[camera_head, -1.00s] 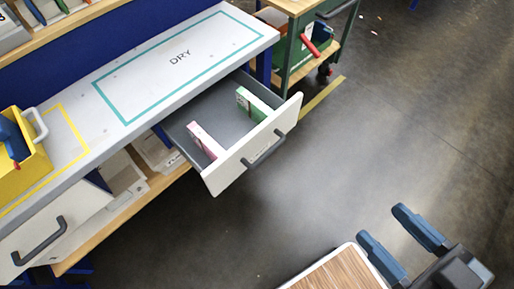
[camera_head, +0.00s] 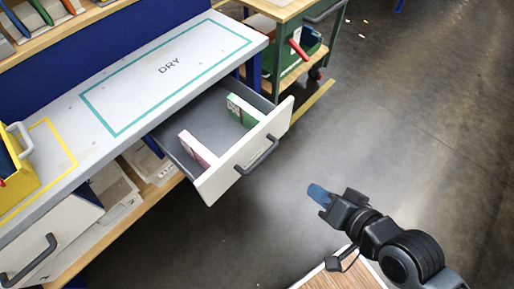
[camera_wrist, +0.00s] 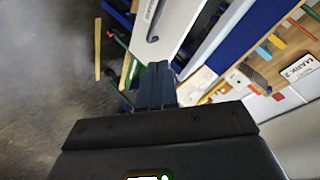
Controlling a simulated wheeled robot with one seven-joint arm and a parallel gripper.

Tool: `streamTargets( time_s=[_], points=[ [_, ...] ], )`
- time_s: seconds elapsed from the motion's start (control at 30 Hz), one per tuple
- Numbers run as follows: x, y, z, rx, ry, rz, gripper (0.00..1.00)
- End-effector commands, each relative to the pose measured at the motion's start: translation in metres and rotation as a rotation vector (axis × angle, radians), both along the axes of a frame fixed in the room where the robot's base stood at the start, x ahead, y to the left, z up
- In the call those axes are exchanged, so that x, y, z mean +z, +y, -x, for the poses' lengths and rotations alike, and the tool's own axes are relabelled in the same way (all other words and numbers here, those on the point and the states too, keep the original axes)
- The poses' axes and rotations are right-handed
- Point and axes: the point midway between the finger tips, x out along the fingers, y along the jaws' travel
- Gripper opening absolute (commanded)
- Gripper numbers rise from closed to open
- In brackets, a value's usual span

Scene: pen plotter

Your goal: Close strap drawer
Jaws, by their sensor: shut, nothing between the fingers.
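The open drawer (camera_head: 222,178) sticks out from under the bench top in the head view, with a white front and a dark bar handle (camera_head: 257,157). Inside it lie a pink-and-white box (camera_head: 197,148) and a green-and-white box (camera_head: 244,110). My gripper (camera_head: 318,194) is shut and empty, in the air to the right of the drawer front and apart from it. In the wrist view my gripper's blue fingers (camera_wrist: 156,84) are together, and a white panel with a dark handle (camera_wrist: 152,22) shows beyond them.
The bench top (camera_head: 185,55) is marked DRY. A second white front with a handle (camera_head: 35,258) is at lower left. A green cart (camera_head: 290,50) stands behind the drawer. A wood-topped surface (camera_head: 340,272) is at the bottom. The floor right of the drawer is clear.

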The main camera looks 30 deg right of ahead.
Motion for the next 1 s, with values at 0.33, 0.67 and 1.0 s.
streamTargets(
  time_s=[0.33,0.67,1.0],
  points=[
    [-0.034,-0.012,-0.095,-0.164,0.16,-0.452,0.0],
    [-0.042,-0.01,-0.117,-0.188,0.202,-0.539,0.0],
    [-0.084,0.001,-0.161,-0.186,0.201,-0.535,0.0]
  ],
)
